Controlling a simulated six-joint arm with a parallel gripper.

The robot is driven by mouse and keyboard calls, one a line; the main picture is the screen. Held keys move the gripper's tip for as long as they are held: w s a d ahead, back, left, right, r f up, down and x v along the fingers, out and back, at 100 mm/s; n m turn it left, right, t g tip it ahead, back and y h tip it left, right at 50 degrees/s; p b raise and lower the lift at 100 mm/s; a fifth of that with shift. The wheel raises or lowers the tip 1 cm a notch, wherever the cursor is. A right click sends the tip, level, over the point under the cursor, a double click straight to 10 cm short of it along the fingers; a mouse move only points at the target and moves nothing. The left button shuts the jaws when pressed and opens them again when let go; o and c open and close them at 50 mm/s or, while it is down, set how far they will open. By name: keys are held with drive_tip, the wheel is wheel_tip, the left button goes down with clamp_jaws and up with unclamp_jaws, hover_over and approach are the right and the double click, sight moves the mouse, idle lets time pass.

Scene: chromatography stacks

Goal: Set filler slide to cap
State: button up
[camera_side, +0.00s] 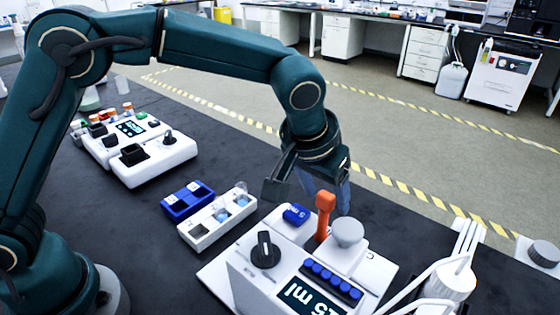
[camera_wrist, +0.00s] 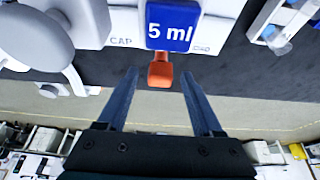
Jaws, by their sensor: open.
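The filler (camera_side: 237,285) is a white machine at the front with a black knob, a blue button row and a display ending in "5 ml". Its blue slide block (camera_side: 296,214) is marked "5 ml" in the wrist view (camera_wrist: 170,25). An orange handle (camera_side: 324,212) stands by it and juts from the block's lower edge in the wrist view (camera_wrist: 161,74). The word CAP shows left of the block; a second label at its right is partly hidden. My gripper (camera_side: 310,188) is open. In the wrist view its fingertips (camera_wrist: 160,78) lie either side of the handle, with gaps; contact is not visible.
A grey round knob (camera_side: 348,232) stands on the filler right of the handle. A white rack (camera_side: 205,232) with clear vials and a blue rack (camera_side: 188,204) lie to the left. White devices (camera_side: 152,160) stand farther back. Dark bench is clear between them.

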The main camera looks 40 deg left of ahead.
drive_tip(key=shift+c, duration=0.3)
clamp_jaws()
drive_tip(key=shift+d, duration=0.1)
idle(1.0)
